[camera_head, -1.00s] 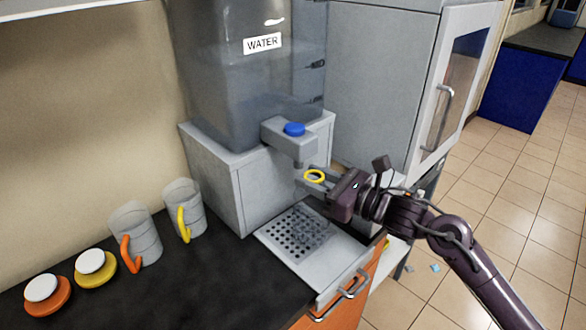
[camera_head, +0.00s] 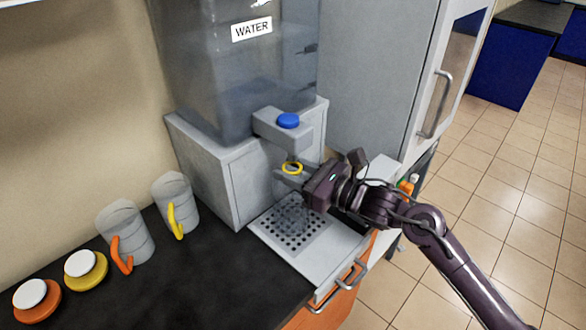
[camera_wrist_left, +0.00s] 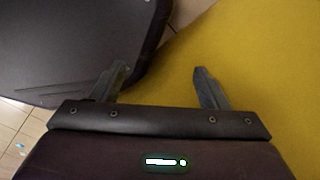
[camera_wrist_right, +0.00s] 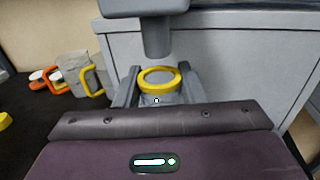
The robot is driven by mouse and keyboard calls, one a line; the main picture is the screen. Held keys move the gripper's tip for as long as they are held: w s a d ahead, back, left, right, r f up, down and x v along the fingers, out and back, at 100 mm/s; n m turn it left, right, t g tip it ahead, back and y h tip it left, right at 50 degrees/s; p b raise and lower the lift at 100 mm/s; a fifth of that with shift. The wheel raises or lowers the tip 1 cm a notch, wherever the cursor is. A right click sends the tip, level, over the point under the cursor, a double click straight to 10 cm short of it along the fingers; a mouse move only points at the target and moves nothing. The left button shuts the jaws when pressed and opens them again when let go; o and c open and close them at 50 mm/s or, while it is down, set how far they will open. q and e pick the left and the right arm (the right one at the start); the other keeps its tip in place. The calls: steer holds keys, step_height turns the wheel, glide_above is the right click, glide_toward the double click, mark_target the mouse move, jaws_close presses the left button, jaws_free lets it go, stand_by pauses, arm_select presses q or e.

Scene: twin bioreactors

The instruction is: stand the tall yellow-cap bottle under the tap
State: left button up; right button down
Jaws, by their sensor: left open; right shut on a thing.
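The clear bottle (camera_head: 291,212) has a yellow ring (camera_head: 292,168) at its top and looks upright over the drip tray (camera_head: 262,228). My right gripper (camera_head: 290,177) is shut on it near the ring. The tap (camera_head: 278,130) has a blue button (camera_head: 288,120), and its spout ends just above the ring. In the right wrist view the spout (camera_wrist_right: 157,38) hangs just beyond and above the ring (camera_wrist_right: 160,80). I cannot tell whether the bottle's base touches the grate. My left gripper (camera_wrist_left: 160,78) is open and empty, seen only in the left wrist view.
The water tank (camera_head: 235,75) stands on a grey box behind the tray. Clear jugs with an orange handle (camera_head: 122,255) and a yellow handle (camera_head: 175,220) stand left, beside orange (camera_head: 38,302) and yellow (camera_head: 86,272) lidded items. A grey cabinet (camera_head: 370,80) rises at right.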

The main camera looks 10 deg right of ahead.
steer(key=shift+f, duration=0.1)
steer(key=c, duration=0.9)
jaws_free()
steer(key=shift+d, duration=0.1)
steer(key=shift+r, duration=0.2)
steer(key=shift+b+v, duration=1.55)
steer(key=shift+v, duration=4.45)
